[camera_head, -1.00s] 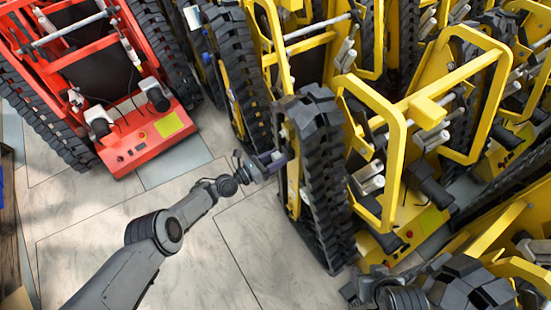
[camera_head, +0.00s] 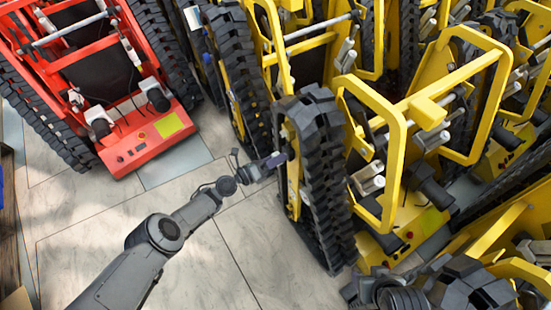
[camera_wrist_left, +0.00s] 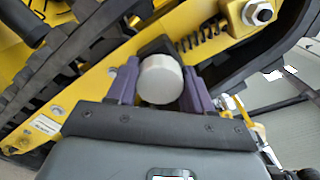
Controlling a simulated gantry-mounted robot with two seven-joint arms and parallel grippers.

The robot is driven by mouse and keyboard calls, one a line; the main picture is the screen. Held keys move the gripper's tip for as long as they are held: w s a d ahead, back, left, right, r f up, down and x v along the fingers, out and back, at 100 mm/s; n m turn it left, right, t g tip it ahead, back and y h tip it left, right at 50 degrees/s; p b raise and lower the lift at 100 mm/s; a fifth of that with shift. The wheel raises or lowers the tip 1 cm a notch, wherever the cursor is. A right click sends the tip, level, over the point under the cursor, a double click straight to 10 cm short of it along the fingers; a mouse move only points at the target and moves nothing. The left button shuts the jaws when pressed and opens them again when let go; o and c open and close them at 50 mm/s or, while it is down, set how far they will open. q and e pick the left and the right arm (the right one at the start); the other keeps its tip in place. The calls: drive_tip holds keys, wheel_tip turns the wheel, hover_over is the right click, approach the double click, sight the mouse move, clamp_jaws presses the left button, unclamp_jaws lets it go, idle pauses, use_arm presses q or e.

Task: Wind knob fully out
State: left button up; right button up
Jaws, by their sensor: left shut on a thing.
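My left gripper (camera_head: 276,160) reaches the near side of a yellow tracked carrier (camera_head: 398,150), beside its black rubber track (camera_head: 322,180). In the left wrist view, a white round knob (camera_wrist_left: 160,79) sits between the two purple fingers of the left gripper (camera_wrist_left: 160,88), which is shut on it. A black block shows behind the knob, near a spring and the yellow track frame. In the head view the knob is hidden by the fingers. Dark grey parts at the lower right look like my right arm; its fingers cannot be made out.
A red tracked carrier (camera_head: 150,133) stands at the upper left. More yellow carriers stand close together behind and to the right. The pale tiled floor (camera_head: 215,255) is clear around my left arm.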

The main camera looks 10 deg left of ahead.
use_arm(q)
drive_tip(key=shift+w+r, duration=0.1)
drive_tip(key=shift+r, duration=0.15)
drive_tip(key=o, duration=1)
drive_tip(key=shift+f, duration=0.15)
drive_tip(key=shift+a, duration=0.1)
drive_tip(key=p+v, duration=0.4)
drive_tip(key=v, duration=0.6)
drive_tip(key=shift+s+a, duration=0.25)
drive_tip(key=shift+s, duration=0.05)
